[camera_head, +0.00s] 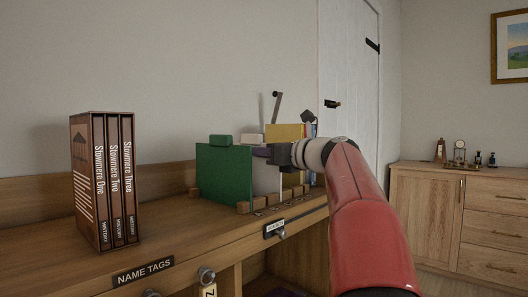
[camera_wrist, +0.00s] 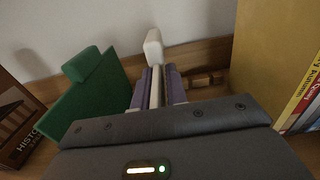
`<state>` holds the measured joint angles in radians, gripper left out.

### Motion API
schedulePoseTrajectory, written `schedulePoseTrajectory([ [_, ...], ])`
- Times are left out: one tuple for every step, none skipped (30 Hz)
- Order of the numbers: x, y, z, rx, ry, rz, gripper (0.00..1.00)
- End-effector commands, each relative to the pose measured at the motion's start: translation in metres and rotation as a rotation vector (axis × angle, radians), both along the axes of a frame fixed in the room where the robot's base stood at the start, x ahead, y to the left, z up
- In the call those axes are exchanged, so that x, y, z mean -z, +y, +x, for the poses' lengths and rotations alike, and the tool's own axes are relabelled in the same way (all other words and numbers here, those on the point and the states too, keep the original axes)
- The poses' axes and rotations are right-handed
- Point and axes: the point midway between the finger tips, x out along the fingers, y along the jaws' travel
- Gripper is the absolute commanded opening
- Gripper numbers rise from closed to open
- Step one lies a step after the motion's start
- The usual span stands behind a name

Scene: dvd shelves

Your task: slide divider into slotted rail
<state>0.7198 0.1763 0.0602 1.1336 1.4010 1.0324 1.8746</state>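My gripper (camera_head: 262,152) reaches in from the right and is shut on a white divider (camera_head: 267,178). In the wrist view the purple-grey fingers (camera_wrist: 157,92) press on both sides of the white panel, whose rounded tab (camera_wrist: 153,46) rises beyond them. The divider looks upright. The slotted rail (camera_head: 243,207) is a row of wooden blocks along the shelf front; blocks of a rear rail (camera_wrist: 205,80) show in the wrist view. I cannot tell whether the divider's lower edge sits in a slot. A green divider (camera_head: 222,174) stands upright to its left.
A yellow divider (camera_head: 284,133) and several cases (camera_wrist: 303,95) stand close on the right. A boxed set (camera_head: 103,180) of three volumes stands at the left of the shelf (camera_head: 170,235). Knobs and a NAME TAGS label (camera_head: 144,272) are on the front edge. A wall is behind.

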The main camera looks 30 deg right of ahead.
Motion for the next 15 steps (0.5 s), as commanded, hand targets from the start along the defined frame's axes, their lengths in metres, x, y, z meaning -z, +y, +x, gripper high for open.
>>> schedulePoseTrajectory([
  [0.000, 0.000, 0.000, 0.000, 0.000, 0.000, 0.21],
  [0.000, 0.000, 0.000, 0.000, 0.000, 0.000, 0.25],
  [0.000, 0.000, 0.000, 0.000, 0.000, 0.000, 0.30],
  [0.000, 0.000, 0.000, 0.000, 0.000, 0.000, 0.31],
  [0.000, 0.000, 0.000, 0.000, 0.000, 0.000, 0.31],
  [0.000, 0.000, 0.000, 0.000, 0.000, 0.000, 0.31],
  [0.000, 0.000, 0.000, 0.000, 0.000, 0.000, 0.31],
  [0.000, 0.000, 0.000, 0.000, 0.001, 0.000, 0.31],
  [0.000, 0.000, 0.000, 0.000, 0.001, 0.001, 0.31],
  [0.000, 0.000, 0.000, 0.000, 0.001, 0.001, 0.31],
  [0.000, 0.000, 0.000, 0.000, 0.001, 0.001, 0.31],
  [0.000, -0.001, -0.002, 0.001, 0.001, 0.001, 0.31],
  [0.000, -0.002, -0.003, 0.001, 0.001, 0.000, 0.31],
  [0.001, -0.003, -0.006, 0.001, 0.002, -0.001, 0.31],
  [0.001, -0.005, -0.010, 0.002, 0.002, -0.001, 0.31],
])
